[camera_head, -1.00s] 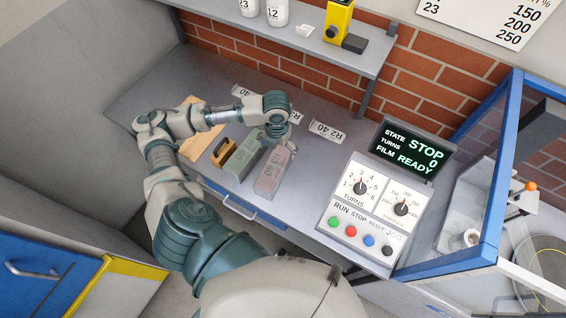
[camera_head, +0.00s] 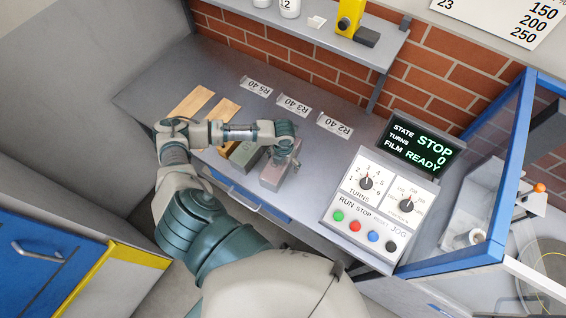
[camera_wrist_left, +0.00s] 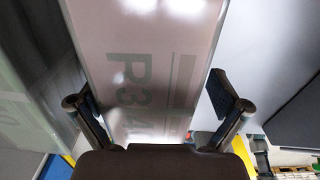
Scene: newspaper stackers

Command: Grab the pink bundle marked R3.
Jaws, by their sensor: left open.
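The pink bundle (camera_head: 271,179) lies on the grey bench, its near end showing below my left gripper (camera_head: 287,160) in the head view. My gripper and wrist hide its far part. In the left wrist view the pink bundle (camera_wrist_left: 150,65) runs up the middle, with its "R3 4…" marking readable. The open fingers of my left gripper (camera_wrist_left: 158,108) stand one on each side of it, with gaps visible. I cannot tell how deep they reach. My right gripper is not in view.
A grey-green bundle (camera_head: 243,157) lies close to the left of the pink one, partly under my arm. Two wooden boards (camera_head: 190,104) lie further left. Label plates, including R3 40 (camera_head: 294,105), stand behind. The control panel (camera_head: 373,208) is at right.

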